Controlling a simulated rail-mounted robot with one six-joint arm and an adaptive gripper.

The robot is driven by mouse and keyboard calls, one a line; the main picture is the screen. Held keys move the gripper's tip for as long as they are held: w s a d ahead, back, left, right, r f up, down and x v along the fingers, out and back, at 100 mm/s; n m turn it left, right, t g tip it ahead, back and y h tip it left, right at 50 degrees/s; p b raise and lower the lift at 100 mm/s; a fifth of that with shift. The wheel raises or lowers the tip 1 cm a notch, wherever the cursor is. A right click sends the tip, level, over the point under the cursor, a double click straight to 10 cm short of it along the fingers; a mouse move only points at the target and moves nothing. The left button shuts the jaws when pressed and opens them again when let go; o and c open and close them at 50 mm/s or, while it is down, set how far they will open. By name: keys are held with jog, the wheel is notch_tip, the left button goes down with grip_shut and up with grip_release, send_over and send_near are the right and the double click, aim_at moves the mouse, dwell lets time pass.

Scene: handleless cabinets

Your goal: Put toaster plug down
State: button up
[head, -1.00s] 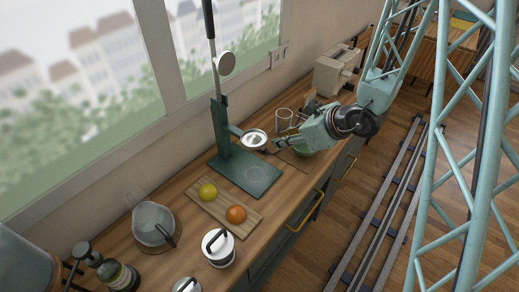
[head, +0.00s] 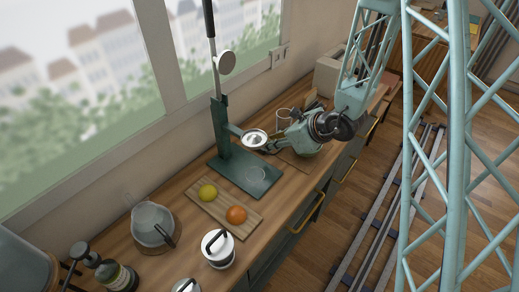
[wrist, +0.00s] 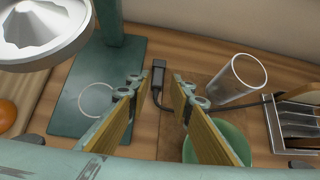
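The black toaster plug (wrist: 158,76) shows in the wrist view between and beyond the fingertips, over the wooden counter. A dark cord runs from it toward the right finger and passes partly behind it. My gripper (wrist: 158,88) has its two fingers apart, with a visible gap on each side of the plug. Whether the plug rests fully on the counter is hard to tell. In the head view my gripper (head: 270,148) is low over the counter, right of the green stand, and the plug cannot be made out there. The beige toaster (head: 328,76) stands farther back, partly behind my arm.
A green bowl (wrist: 230,142) sits under the right finger. A clear glass (wrist: 237,80) and a metal rack (wrist: 293,122) stand to the right. The green stand (head: 228,150) with its round pan is close on the left. A wall socket (head: 278,56) is behind.

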jog(key=shift+x, duration=1)
jog(key=shift+f, duration=0.1)
jog(key=shift+b+x, duration=0.45)
jog(key=shift+x, duration=2.05)
jog(key=shift+s+a, duration=0.1)
jog(key=shift+c, duration=0.5)
jog(key=c, duration=0.4)
jog(key=shift+c, duration=0.3)
